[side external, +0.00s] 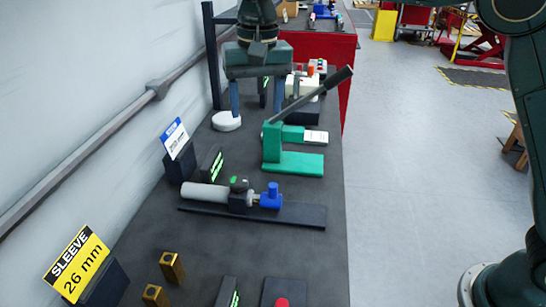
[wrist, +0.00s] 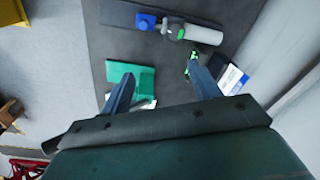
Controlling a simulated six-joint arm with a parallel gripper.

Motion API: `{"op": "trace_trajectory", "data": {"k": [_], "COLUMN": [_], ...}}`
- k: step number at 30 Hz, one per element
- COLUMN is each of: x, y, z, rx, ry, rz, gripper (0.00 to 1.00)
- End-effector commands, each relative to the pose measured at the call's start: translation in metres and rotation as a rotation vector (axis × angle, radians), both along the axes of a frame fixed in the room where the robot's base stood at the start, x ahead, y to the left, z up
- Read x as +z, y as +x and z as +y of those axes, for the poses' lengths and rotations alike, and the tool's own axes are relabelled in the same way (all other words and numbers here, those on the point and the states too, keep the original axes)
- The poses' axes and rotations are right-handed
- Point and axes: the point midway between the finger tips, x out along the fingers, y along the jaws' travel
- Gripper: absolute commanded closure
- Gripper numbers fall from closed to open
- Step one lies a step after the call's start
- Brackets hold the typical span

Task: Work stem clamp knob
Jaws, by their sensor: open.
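The valve actuator lies on a dark base plate (side external: 300,213) across the middle of the bench. It has a light grey cylinder (side external: 203,194) at left and a blue body (side external: 271,198) at right. A small dark knob with green on it (side external: 238,184) stands between them; I cannot tell for certain that it is the stem clamp knob. In the wrist view the cylinder (wrist: 205,35), knob (wrist: 181,33) and blue body (wrist: 147,22) show at the top. My gripper (side external: 257,108) is open and empty, pointing down above the bench, farther back than the actuator.
A green lever press (side external: 293,163) with a raised dark handle (side external: 325,87) stands between my gripper and the actuator. Sign holders line the wall side. Brass sleeves (side external: 172,267) and a red button (side external: 282,302) are at the near end. A white disc (side external: 227,121) lies near my gripper.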

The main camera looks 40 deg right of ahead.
Motion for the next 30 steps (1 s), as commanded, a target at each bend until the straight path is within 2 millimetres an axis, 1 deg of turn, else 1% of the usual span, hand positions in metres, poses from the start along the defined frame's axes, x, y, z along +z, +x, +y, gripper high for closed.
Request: {"op": "trace_trajectory", "data": {"k": [1, 3, 6, 9, 19, 23, 26, 30], "x": [-0.008, -0.017, -0.026, -0.032, -0.036, -0.041, -0.048, -0.064], "y": [0.006, 0.012, 0.018, 0.021, 0.022, 0.022, 0.022, 0.021], "z": [0.010, 0.020, 0.031, 0.037, 0.040, 0.040, 0.040, 0.040], "rx": [-0.005, -0.018, -0.031, -0.042, -0.045, -0.045, -0.045, -0.045], "ry": [-0.004, -0.009, -0.015, -0.019, -0.021, -0.021, -0.022, -0.022], "rz": [0.012, 0.028, 0.040, 0.049, 0.053, 0.054, 0.054, 0.055], "gripper": [0.38, 0.38, 0.38, 0.38, 0.38, 0.38, 0.38, 0.38]}}
